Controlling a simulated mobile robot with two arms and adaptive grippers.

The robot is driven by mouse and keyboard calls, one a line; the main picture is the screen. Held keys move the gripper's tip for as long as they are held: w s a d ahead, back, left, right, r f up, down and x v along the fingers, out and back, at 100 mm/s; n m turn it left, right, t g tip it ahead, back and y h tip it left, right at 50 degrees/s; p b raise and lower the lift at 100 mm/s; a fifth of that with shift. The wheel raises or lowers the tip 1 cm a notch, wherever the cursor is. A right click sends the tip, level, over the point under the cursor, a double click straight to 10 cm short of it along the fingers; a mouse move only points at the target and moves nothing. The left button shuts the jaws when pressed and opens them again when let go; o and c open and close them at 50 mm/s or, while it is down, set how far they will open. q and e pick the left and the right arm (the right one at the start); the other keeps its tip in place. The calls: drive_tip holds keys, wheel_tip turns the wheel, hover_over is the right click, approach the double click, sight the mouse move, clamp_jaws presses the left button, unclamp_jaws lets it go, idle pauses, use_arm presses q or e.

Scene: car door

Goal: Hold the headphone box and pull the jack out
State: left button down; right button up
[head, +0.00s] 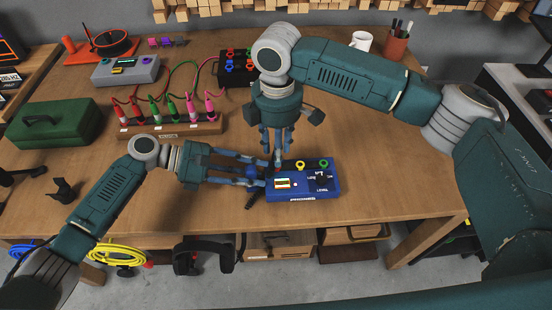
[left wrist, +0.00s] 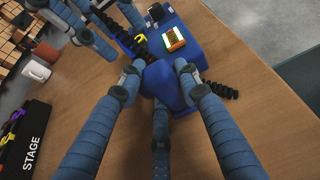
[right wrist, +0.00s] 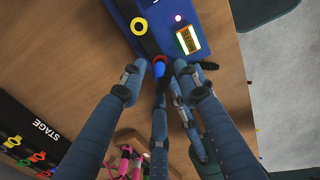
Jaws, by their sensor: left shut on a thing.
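My right gripper (head: 277,158) points down at the box's back left corner. In the right wrist view a blue jack (right wrist: 158,73) with a red ring shows between the right fingertips (right wrist: 159,80), which stand apart. Contact with the jack is unclear.
Behind stand a wooden rack of pink, red and green plugs (head: 170,128), a black stage box (head: 236,68) with cables and a grey device (head: 125,70). A green toolbox (head: 52,123) lies at left. The bench right of the blue box is clear.

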drive_tip(key=shift+f, duration=1.9)
clamp_jaws()
drive_tip(key=shift+r, duration=0.2)
drive_tip(key=shift+r, duration=2.8)
